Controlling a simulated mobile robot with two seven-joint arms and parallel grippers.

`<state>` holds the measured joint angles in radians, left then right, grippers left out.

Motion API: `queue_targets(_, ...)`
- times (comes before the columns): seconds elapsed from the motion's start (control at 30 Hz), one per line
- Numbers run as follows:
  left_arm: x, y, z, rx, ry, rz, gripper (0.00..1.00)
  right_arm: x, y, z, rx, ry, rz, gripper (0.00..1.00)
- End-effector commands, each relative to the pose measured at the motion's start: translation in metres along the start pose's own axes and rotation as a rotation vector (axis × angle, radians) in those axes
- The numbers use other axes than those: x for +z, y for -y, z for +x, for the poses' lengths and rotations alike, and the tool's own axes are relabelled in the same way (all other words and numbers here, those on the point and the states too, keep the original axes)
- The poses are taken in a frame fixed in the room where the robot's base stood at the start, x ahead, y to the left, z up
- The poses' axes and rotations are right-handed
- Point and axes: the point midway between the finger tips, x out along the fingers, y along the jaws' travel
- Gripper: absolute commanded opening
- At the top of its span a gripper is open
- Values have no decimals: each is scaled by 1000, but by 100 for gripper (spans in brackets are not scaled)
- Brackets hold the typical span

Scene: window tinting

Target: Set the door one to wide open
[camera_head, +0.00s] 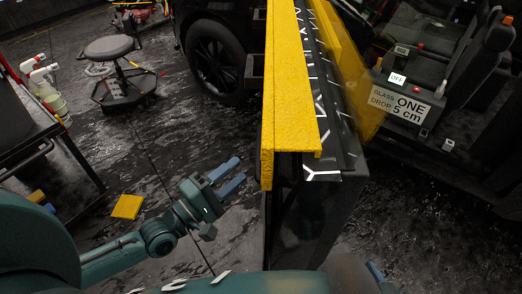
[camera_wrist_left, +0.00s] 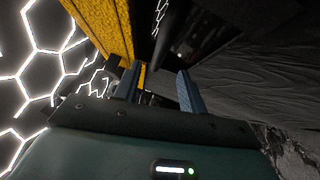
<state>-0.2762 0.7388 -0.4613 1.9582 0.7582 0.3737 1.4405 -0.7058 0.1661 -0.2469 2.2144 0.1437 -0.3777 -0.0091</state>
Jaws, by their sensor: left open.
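Door one is most likely the dark panel with a thick yellow top edge (camera_head: 291,85), running from the top middle of the head view towards me. Its near end (camera_head: 315,215) stands out from the car, with dark floor showing to its right. How far it is open is hard to judge. My left gripper (camera_head: 238,170) is open and empty, just left of the door's near end, apparently without touching it. In the left wrist view the open fingers (camera_wrist_left: 157,84) point towards the yellow edge (camera_wrist_left: 105,25). A blue-grey tip at the bottom right may be my right gripper (camera_head: 376,272); its jaws are hidden.
The car seats (camera_head: 485,65) and a sign (camera_head: 399,103) reading "GLASS DROP ONE 5 cm" are at right. A car wheel (camera_head: 217,60) and a stool (camera_head: 110,48) stand at the back. A dark cart (camera_head: 35,125) is at left. The floor left of the door is mostly clear.

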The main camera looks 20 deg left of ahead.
Motion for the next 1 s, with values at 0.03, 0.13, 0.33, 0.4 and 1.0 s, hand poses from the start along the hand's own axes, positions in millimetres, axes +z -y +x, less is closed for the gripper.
queue_targets(0.03,0,-2,13,7,0,0,41,0,0,0,0,2,0,36)
queue_targets(0.13,0,-2,35,6,0,-1,41,2,0,0,0,9,1,36)
queue_targets(0.33,0,-1,69,3,0,0,41,4,0,2,0,17,1,36)
queue_targets(0.4,0,-1,77,2,0,0,41,3,0,3,-1,15,1,36)
queue_targets(1.0,0,0,87,-1,1,0,29,0,0,4,-3,9,0,36)
